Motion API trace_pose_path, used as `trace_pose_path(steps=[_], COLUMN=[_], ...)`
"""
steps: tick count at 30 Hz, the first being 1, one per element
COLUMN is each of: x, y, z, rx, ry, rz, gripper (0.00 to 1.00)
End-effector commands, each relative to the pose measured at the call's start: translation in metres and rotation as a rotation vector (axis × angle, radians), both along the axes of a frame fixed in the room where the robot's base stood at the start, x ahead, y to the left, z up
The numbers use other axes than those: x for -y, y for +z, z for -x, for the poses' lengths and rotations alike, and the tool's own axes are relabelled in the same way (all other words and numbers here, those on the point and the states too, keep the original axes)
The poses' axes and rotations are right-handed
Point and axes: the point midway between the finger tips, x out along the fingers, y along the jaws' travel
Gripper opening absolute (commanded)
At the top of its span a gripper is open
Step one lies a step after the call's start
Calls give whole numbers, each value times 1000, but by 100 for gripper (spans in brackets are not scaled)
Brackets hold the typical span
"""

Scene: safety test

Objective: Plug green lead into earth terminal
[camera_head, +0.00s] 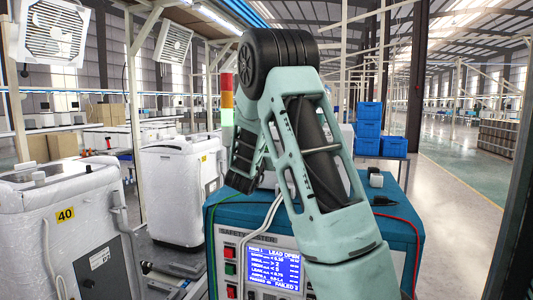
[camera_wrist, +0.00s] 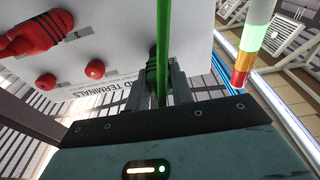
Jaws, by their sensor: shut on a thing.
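In the wrist view my gripper (camera_wrist: 163,78) is shut on the green lead's plug (camera_wrist: 151,72), a dark body with green rings. The green lead (camera_wrist: 164,30) runs across the fingers to the top edge. The plug is against or just in front of a pale panel (camera_wrist: 110,30) marked "TERMINALS"; I cannot tell whether it is inserted. The earth terminal is not clearly visible, perhaps hidden behind the plug. In the head view my arm hides the gripper; a green lead (camera_head: 213,240) hangs at the tester's left side.
A red plug (camera_wrist: 32,36) sits on the panel beside two red terminals (camera_wrist: 47,82) (camera_wrist: 95,69). The tester (camera_head: 228,218) has a screen (camera_head: 273,268) reading "LEAD OPEN" and "FAILED". A red lead (camera_head: 405,224) lies on its right. White washers (camera_head: 180,190) stand left.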

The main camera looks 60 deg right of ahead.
Motion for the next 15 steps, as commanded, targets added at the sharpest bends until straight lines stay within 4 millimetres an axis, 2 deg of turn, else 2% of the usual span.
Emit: trace_pose_path(steps=[15], x=[8], y=[0], z=[-2], rx=[0], ry=[0], rz=[1], gripper=[0])
